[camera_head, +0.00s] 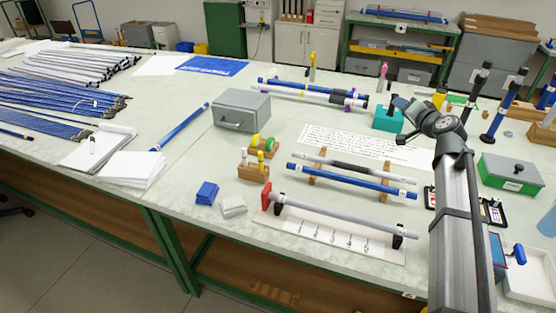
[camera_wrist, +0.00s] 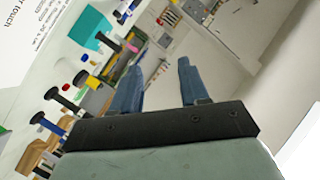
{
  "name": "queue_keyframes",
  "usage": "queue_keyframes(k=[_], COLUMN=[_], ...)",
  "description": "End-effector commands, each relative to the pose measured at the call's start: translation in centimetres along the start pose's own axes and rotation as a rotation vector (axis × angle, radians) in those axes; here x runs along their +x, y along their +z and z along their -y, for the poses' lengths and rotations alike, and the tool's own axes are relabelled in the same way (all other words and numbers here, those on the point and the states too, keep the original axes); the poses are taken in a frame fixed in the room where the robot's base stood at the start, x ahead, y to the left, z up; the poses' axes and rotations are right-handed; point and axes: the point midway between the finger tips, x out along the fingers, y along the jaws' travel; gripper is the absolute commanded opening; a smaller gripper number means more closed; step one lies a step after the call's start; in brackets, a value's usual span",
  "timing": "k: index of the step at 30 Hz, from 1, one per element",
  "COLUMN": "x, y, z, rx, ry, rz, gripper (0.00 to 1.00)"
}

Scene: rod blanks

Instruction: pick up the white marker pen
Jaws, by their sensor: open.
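A small white pen-like thing with a dark tip (camera_head: 92,146) is at the paper stack on the left in the head view; it is too small to be sure that it is the white marker pen. My gripper (camera_wrist: 157,72) is open, with nothing between its two blue-grey fingers in the wrist view. In the head view my gripper (camera_head: 402,103) is at the right, over the back of the table near a teal box (camera_head: 386,121), far from the pen-like thing. I see no clear white marker in the wrist view.
A grey metal box (camera_head: 241,110) stands mid-table. Rods on wooden stands (camera_head: 348,181) and a grey rod on a white board (camera_head: 338,219) lie in front. Upright black-topped tools (camera_head: 496,110) and a green box (camera_head: 510,172) are at the right.

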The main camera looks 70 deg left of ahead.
Motion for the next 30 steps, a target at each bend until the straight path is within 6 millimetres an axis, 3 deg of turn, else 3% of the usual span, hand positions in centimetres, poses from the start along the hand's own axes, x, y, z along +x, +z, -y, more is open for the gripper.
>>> queue_keyframes(k=[1,3,15,24,30], x=[1.2,2.5,7.4,8.9,9.2], y=[1.9,4.2,19.2,31.9,39.8], z=[2.5,5.2,19.1,25.6,27.1], rx=[-0.059,-0.144,-0.699,-1.255,-1.717], ry=[-0.014,-0.027,-0.097,-0.107,-0.061], rz=[0.029,0.062,0.251,0.401,0.516], gripper=[0.45,0.45,0.45,0.45,0.45])
